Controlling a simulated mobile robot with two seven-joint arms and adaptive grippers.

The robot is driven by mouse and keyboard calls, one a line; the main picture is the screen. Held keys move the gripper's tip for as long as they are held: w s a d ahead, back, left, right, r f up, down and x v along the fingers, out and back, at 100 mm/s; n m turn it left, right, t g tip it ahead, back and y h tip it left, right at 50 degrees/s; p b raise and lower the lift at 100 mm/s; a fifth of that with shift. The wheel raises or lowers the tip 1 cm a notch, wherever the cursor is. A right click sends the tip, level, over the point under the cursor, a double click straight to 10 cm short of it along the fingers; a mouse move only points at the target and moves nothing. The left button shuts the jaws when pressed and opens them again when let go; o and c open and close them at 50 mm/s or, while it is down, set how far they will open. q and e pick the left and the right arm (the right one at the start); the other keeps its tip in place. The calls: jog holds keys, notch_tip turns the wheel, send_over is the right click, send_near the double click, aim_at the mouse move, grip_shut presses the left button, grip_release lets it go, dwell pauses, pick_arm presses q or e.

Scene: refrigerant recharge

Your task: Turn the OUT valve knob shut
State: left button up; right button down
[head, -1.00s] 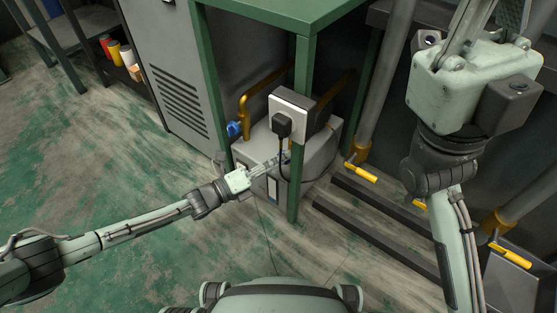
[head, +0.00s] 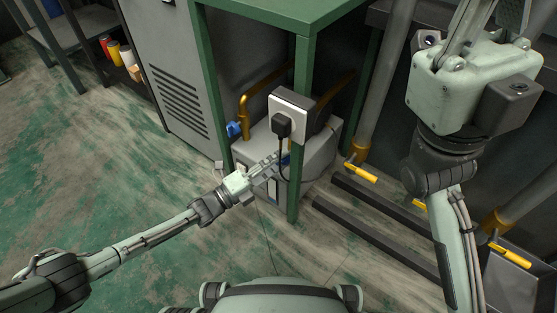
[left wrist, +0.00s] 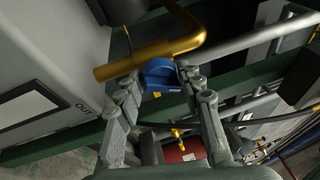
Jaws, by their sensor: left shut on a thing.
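The OUT valve knob is blue (left wrist: 160,76). It sits under a brass pipe, beside the grey machine's OUT label (left wrist: 85,107), in the left wrist view. My left gripper (left wrist: 162,84) has one finger on each side of the knob and is shut on it. In the head view a bit of the blue knob (head: 285,160) shows at the fingertips of my left gripper (head: 278,163); the fingers and a black cord partly hide it. My right gripper (head: 490,22) is raised at the upper right, its fingertips cut off by the frame's top edge.
A second blue knob (head: 235,129) is on the left brass pipe (head: 245,105). A socket box (head: 290,105) with a black plug is by the green table leg (head: 294,195). Yellow-handled valves (head: 361,173) stand at right. The floor at left is clear.

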pick_arm(q)
jog(key=n+t, duration=0.1)
jog(key=n, duration=0.3)
jog(key=n+t, duration=0.1)
jog(key=n, duration=0.2)
jog(key=shift+s+f+t, duration=0.1)
jog(key=shift+f+t, duration=0.15)
jog(key=shift+t, duration=0.05)
jog(key=shift+n, duration=0.3)
jog(key=o, duration=1.1)
jog(key=v, duration=1.2)
jog(key=shift+r, duration=0.15)
jog(key=shift+d, duration=0.1)
jog(key=shift+s, duration=0.15)
